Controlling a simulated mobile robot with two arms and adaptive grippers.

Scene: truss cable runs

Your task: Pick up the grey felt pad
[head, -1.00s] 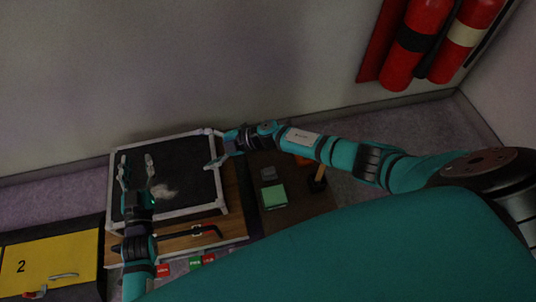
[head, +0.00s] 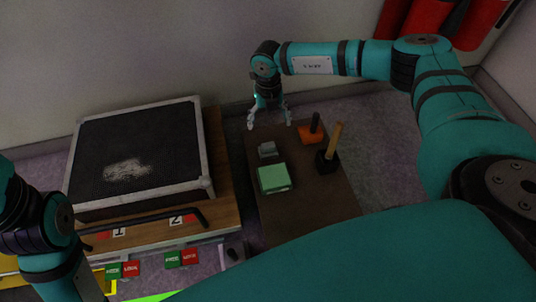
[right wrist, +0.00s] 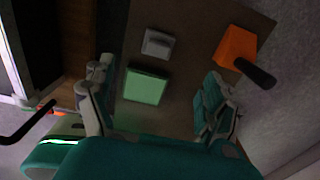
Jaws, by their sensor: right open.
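The grey felt pad (head: 267,149) appears to be the small grey piece on the brown board, just behind a green block. It also shows in the right wrist view (right wrist: 158,43), near the top middle, with a raised part on it. My right gripper (head: 269,118) is open and empty, pointing down at the far end of the board, beyond the grey piece. In the right wrist view its fingers (right wrist: 160,72) are spread wide, with the green block between them in the picture. Nothing touches the grey piece. My left arm shows at the lower left, but its gripper is out of view.
The green block (head: 274,178) lies close to the grey piece. An orange tool (head: 311,131) and a black block with a wooden handle (head: 328,160) stand to the right on the brown board (head: 310,205). A framed black mat (head: 140,150) and a black bent rod (head: 150,219) lie left.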

